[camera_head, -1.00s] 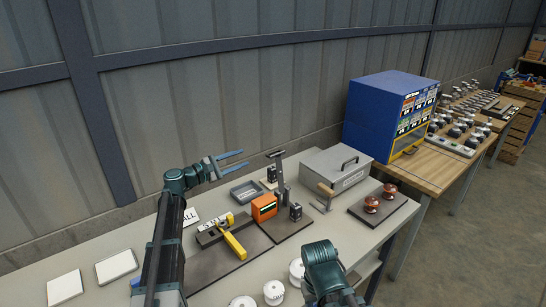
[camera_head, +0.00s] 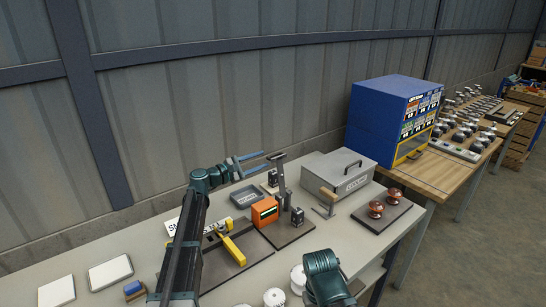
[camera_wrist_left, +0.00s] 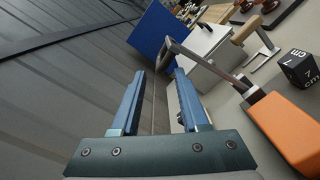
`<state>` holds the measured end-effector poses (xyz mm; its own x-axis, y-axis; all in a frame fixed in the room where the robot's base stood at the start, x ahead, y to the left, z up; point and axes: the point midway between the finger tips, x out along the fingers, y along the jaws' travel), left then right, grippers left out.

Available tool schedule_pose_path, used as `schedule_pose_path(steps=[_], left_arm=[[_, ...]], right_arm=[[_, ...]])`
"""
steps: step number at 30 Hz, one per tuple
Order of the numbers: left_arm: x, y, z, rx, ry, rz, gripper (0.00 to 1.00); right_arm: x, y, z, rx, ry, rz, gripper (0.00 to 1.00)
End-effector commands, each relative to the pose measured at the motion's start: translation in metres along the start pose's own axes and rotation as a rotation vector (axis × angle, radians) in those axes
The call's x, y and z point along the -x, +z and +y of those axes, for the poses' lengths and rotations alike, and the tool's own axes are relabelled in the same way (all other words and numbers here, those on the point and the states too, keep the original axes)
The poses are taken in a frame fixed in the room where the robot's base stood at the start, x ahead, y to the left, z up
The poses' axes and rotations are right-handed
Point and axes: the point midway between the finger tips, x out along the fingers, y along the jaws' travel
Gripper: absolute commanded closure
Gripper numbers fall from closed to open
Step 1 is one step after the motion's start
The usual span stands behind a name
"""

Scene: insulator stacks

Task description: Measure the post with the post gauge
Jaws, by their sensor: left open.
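My left gripper (camera_head: 266,159) is open and empty, raised above the back of the bench. It also shows in the left wrist view (camera_wrist_left: 159,76), with nothing between its fingers. A grey upright tool with a T-shaped head (camera_head: 281,178) stands close to the right of its fingertips. In the left wrist view this tool's bar (camera_wrist_left: 215,72) runs beyond the right finger. I cannot tell whether this is the post gauge or the post. My right gripper is not in view.
A yellow-handled tool (camera_head: 232,249) lies on a dark mat. Small black blocks (camera_head: 297,216), a wooden-handled tool (camera_head: 328,196), a grey lidded box (camera_head: 340,173) and brown insulators (camera_head: 376,208) are to the right. A shallow tray (camera_head: 247,196) lies below the gripper; the wall is behind.

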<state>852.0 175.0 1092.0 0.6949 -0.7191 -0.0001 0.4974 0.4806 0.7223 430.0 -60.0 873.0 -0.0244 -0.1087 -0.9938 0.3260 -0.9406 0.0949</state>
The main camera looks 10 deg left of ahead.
Motion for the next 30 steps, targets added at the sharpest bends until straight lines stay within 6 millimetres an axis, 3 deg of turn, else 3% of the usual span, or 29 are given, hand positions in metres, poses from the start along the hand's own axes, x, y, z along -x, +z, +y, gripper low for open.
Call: schedule_pose_path(steps=[3, 10, 24, 30], left_arm=[[-0.025, -0.001, 0.001, 0.000, -0.002, -0.001, 0.55], [-0.053, 0.000, 0.000, 0.000, -0.001, -0.001, 0.55], [-0.062, 0.000, 0.000, 0.000, 0.000, 0.000, 0.55], [-0.062, 0.000, 0.000, 0.001, 0.000, 0.000, 0.91]], right_arm=[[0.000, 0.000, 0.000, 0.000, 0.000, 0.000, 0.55], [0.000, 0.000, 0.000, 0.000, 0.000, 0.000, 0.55], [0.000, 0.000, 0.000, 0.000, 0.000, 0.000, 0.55], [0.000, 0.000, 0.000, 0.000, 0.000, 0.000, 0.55]])
